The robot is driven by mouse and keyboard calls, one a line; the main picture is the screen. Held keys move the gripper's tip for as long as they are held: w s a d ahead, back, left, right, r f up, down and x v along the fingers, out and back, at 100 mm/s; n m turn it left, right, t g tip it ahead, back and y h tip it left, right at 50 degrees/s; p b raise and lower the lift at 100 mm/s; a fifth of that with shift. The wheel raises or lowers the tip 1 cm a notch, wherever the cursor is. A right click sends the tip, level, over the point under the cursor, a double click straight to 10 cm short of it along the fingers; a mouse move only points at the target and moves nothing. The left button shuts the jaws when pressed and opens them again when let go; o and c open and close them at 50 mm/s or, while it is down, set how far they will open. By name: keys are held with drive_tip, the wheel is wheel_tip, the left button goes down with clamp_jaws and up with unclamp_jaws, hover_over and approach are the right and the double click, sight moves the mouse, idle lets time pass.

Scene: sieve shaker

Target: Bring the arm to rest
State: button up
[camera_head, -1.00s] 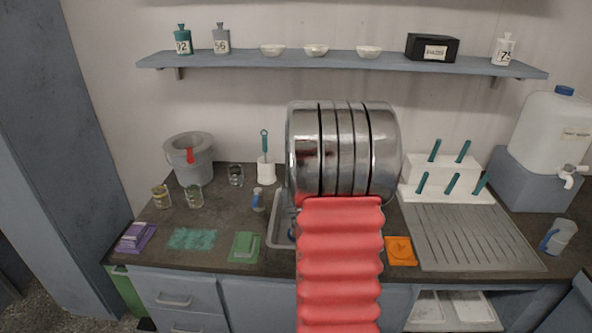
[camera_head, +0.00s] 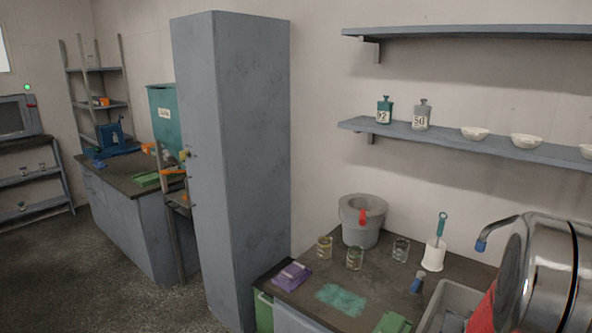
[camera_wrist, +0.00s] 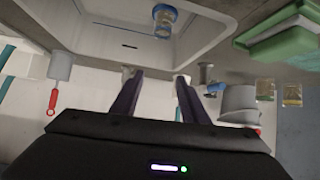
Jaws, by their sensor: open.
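My gripper (camera_wrist: 158,75) shows in the wrist view, its two dark fingers apart with nothing between them. Past the fingertips is the pale sink basin (camera_wrist: 100,45), with a clear, blue-ended vessel (camera_wrist: 166,20) near it. The wrist picture looks tipped over. In the head view, a shiny ringed metal body with a red ribbed part stands at the right edge, over the sink (camera_head: 447,300); it looks like part of my arm. My gripper is outside the head view.
A grey bucket (camera_head: 361,222), glass jars (camera_head: 355,258), a brush holder (camera_head: 433,256) and a purple sponge (camera_head: 291,275) stand on the dark counter (camera_head: 310,290). A curved tap (camera_head: 497,229) is close to the metal body. A tall cabinet (camera_head: 235,160) rises left; open floor (camera_head: 90,270) lies beyond.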

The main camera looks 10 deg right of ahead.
drive_tip(key=s+a+r+n+g+y, duration=0.2)
drive_tip(key=s+a+r+y, duration=0.1)
drive_tip(key=a, duration=0.9)
drive_tip(key=s+a+r+n+g+y, duration=0.1)
drive_tip(key=s+a+r+g+y, duration=0.2)
drive_tip(key=a, duration=1)
drive_tip(key=s+a+r+n+t+y, duration=0.1)
drive_tip(key=s+a+r+n, duration=0.2)
drive_tip(key=a, duration=0.6)
drive_tip(key=s+a+r+n+t, duration=0.1)
drive_tip(key=s+a+r+n, duration=0.1)
drive_tip(key=s+a+r, duration=0.2)
drive_tip(key=a+r, duration=0.3)
drive_tip(key=a, duration=0.2)
drive_tip(key=shift+r+n+t+y, duration=0.2)
drive_tip(key=shift+n+t+y, duration=0.2)
